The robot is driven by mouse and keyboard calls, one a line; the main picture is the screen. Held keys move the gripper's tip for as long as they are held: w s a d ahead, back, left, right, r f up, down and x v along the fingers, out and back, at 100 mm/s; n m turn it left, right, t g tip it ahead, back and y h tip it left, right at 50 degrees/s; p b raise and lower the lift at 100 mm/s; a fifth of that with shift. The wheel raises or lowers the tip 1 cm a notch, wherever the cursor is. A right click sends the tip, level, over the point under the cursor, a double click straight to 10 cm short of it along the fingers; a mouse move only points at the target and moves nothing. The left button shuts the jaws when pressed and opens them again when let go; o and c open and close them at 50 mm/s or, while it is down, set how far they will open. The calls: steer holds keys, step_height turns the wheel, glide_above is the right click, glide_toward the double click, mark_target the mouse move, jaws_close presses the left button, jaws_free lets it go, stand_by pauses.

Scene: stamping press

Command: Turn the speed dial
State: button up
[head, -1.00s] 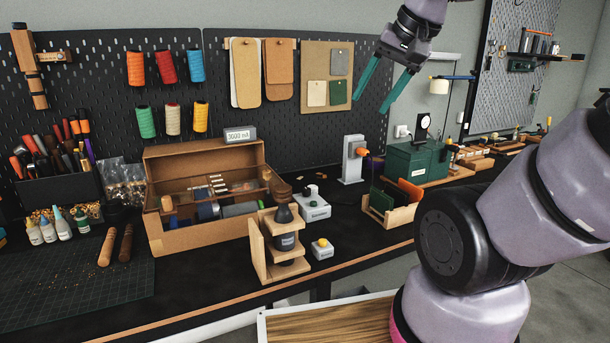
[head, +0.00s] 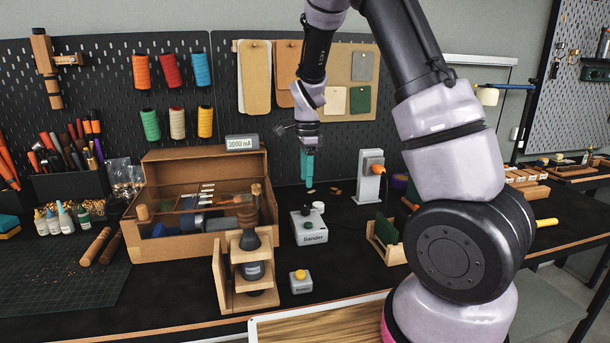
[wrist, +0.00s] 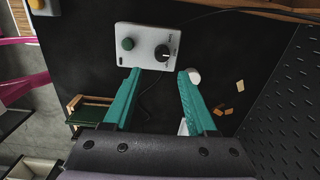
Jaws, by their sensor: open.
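The speed dial is a round black knob with a white pointer line (wrist: 162,52) on a light grey box labelled Sander (head: 309,238). In the head view the dial (head: 306,211) is a small dark knob on the box's top. A green button (wrist: 127,43) sits beside it on the same face. My gripper (head: 307,178) hangs pointing down, above and behind the box. In the wrist view my gripper (wrist: 159,73) has its two teal fingers apart and empty. The dial shows beyond and between the fingertips, and I see no contact.
A wooden toolbox (head: 150,245) is to the left. A grey post (head: 369,185) and a divider crate (head: 388,248) are to the right.

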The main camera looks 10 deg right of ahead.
mark_target(306, 207)
steer(key=shift+w+f, duration=0.3)
steer(key=shift+f, duration=0.35)
step_height(306, 207, down, 9)
steer(key=shift+r, duration=0.2)
steer(key=shift+m, duration=0.3)
steer(key=c, duration=0.7)
